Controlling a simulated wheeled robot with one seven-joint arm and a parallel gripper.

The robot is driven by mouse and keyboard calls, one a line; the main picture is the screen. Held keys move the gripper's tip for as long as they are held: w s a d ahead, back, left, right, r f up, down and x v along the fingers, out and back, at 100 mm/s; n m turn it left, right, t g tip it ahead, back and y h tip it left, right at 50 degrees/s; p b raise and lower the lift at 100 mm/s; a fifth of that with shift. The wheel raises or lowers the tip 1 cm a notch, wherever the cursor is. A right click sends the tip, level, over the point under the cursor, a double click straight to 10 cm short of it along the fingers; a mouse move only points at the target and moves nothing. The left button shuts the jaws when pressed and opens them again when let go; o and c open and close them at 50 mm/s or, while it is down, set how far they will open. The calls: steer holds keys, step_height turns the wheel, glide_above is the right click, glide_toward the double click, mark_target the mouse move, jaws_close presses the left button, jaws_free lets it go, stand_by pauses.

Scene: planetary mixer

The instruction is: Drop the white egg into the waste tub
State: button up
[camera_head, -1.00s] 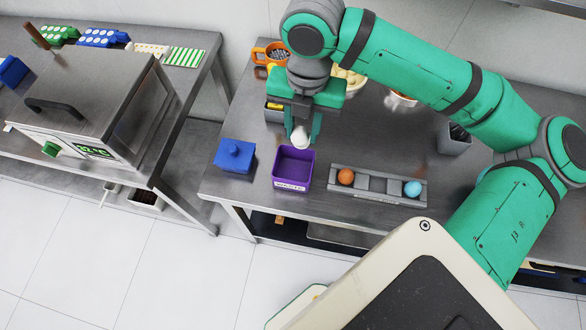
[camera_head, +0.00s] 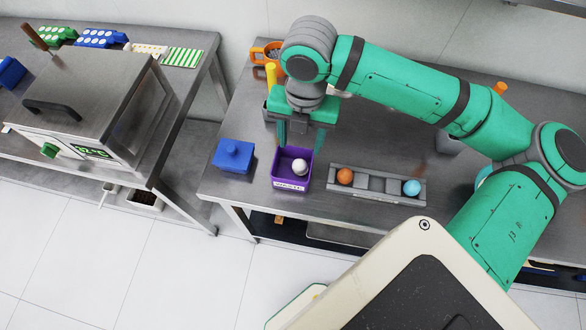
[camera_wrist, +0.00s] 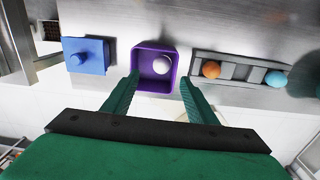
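The white egg (camera_head: 299,166) lies inside the purple waste tub (camera_head: 278,181), toward the right of its floor. In the wrist view the egg (camera_wrist: 161,65) also shows inside the tub (camera_wrist: 144,52). My gripper (camera_head: 295,148) is above the tub's far edge. In the wrist view my gripper (camera_wrist: 158,82) has its two green fingers spread wide apart with nothing between them, one to each side of the tub's near part. The egg is apart from both fingers.
A blue lidded box (camera_head: 234,156) stands left of the tub. A grey rack (camera_head: 377,182) on the right holds an orange egg (camera_head: 345,176) and a light blue egg (camera_head: 411,187). An orange container (camera_head: 259,55) stands behind my gripper.

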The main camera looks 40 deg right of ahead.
steer(key=shift+r, duration=0.15)
step_height(320, 180, up, 11)
steer(key=shift+f, duration=0.2)
stand_by(0.3)
steer(key=shift+s, duration=0.1)
stand_by(0.4)
